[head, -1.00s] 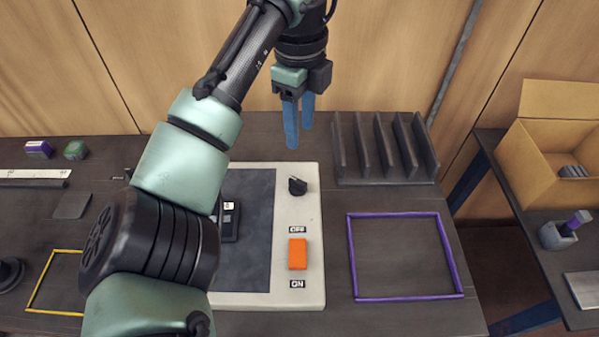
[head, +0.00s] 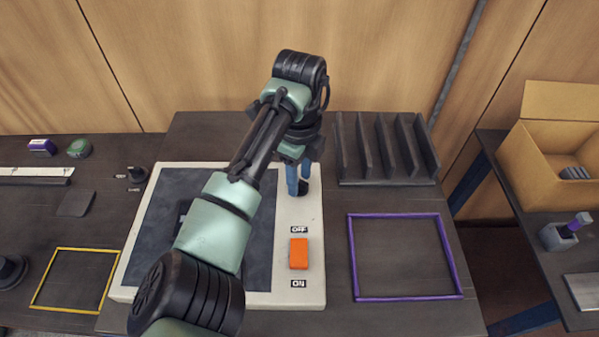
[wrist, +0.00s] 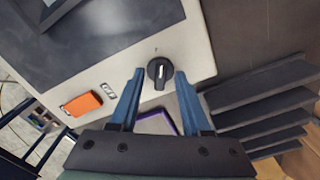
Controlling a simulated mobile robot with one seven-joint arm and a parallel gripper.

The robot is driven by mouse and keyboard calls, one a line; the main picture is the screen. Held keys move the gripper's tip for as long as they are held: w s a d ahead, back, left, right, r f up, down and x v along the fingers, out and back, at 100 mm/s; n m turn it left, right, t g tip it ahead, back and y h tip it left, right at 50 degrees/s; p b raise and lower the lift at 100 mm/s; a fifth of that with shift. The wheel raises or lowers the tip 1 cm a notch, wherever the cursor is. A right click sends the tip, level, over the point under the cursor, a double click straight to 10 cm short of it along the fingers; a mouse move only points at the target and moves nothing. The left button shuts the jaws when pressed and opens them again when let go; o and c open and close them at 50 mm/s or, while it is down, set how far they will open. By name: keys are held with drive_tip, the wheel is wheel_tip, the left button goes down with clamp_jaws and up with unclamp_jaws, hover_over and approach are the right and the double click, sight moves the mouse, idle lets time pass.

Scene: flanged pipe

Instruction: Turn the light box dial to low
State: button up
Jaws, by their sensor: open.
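The light box (head: 313,262) is a pale panel with a dark grey screen, lying on the dark table. Its black dial (wrist: 159,71) shows in the wrist view with a white pointer line, near the box's corner. In the head view the dial (head: 303,188) is mostly hidden behind my fingers. My gripper (wrist: 153,86) is open, its blue fingers on either side of the dial and apart from it in the wrist view. I cannot tell whether the fingertips are down at the dial's height. An orange switch (head: 299,253) sits on the same panel between OFF and ON labels.
A dark slotted rack (head: 386,150) stands right of the box. A purple frame (head: 405,297) and a yellow frame (head: 75,279) lie on the table. A cardboard box (head: 555,150) is on the right-hand table.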

clamp_jaws()
